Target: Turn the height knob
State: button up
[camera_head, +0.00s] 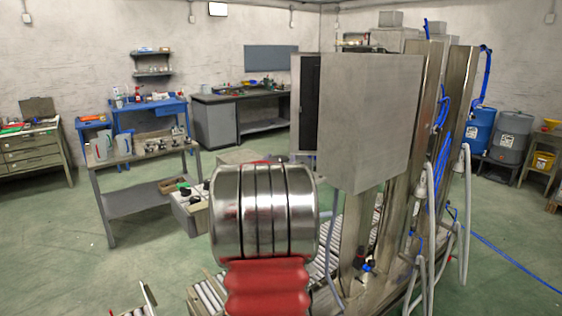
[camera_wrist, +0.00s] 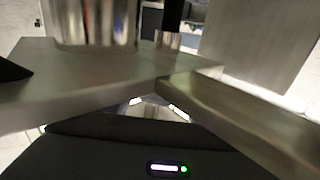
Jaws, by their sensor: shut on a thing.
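The filling machine (camera_head: 365,110) with its brushed-steel cabinet stands right of centre in the head view. I cannot pick out the height knob for certain in either view. My gripper (camera_wrist: 160,83) shows close up in the wrist view, its dark body at the bottom with a green light. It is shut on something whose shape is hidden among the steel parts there. A shiny steel cylinder (camera_wrist: 95,22) stands just beyond the left steel plate, and a smaller one (camera_wrist: 167,40) is to its right. My gripper does not show in the head view.
A roller conveyor (camera_head: 210,296) runs low beside the machine. Grey hoses (camera_head: 466,200) hang at its right. A grey table (camera_head: 135,200) with jugs is at left, and a workbench (camera_head: 240,115) is behind. Blue and grey barrels (camera_head: 508,132) stand at right. Green floor is clear at left.

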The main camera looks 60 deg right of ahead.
jog(key=shift+s+d+n+t+y, duration=0.1)
jog(key=shift+n+t+y, duration=0.45)
jog(key=shift+n+t, duration=0.5)
jog(key=shift+s+n+t+y, duration=0.1)
jog(key=shift+n+t+y, duration=0.5)
jog(key=shift+t, duration=0.85)
jog(key=o, duration=0.8)
jog(key=shift+o, duration=1.3)
jog(key=shift+w, duration=0.1)
jog(key=shift+a, duration=0.2)
jog(key=v, duration=1.3)
jog(key=shift+s+a, duration=0.2)
jog(key=shift+a, duration=0.05)
jog(key=shift+w, duration=0.1)
